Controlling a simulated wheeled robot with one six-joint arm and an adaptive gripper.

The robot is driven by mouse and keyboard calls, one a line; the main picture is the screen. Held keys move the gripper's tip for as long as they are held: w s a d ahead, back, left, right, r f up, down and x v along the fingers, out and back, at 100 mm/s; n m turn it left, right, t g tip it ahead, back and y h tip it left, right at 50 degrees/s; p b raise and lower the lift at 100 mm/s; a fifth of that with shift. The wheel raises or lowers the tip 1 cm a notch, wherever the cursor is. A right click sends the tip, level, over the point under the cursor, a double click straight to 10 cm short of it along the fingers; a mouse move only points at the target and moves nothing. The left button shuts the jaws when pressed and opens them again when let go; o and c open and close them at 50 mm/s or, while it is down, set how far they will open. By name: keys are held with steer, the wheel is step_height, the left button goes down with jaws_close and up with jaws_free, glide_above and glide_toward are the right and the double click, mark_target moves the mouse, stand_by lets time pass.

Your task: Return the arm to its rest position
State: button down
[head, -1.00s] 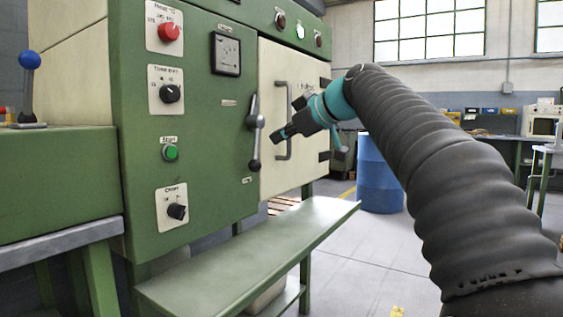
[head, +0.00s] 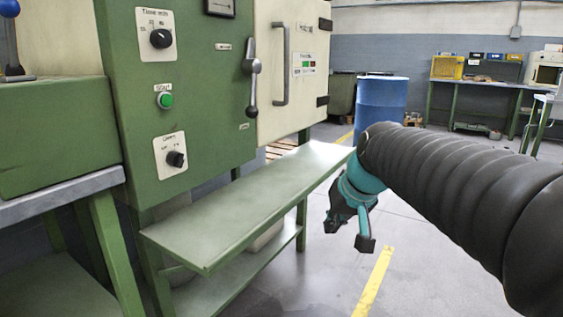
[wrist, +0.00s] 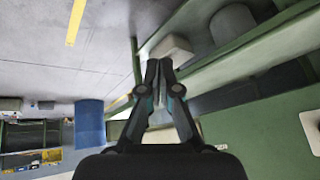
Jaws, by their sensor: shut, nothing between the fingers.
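My arm, in a black ribbed sleeve, reaches in from the right of the head view. My gripper (head: 349,226) hangs low at its end, just right of the green bench's end and over the floor. In the wrist view my gripper (wrist: 158,66) has its fingers together, with nothing seen between them. It touches nothing that I can see. The head view shows the gripper side-on, with its fingertips small and dark.
The green machine (head: 200,90) with knobs, a lever (head: 252,75) and a cream door (head: 290,75) stands at left. A green bench (head: 250,205) juts out before it. A blue barrel (head: 381,105) and a far worktable (head: 480,85) stand behind. Open floor (head: 420,270) lies around a yellow line.

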steer(key=s+d+f+h+p, duration=0.1)
steer(key=s+d+f+p, duration=0.1)
steer(key=s, duration=0.8)
steer(key=s+d+f+m+h+p, duration=0.1)
steer(key=s+d+f+p, duration=0.2)
steer(key=s, duration=0.8)
steer(key=shift+d+f, duration=0.15)
steer(key=shift+d, duration=0.1)
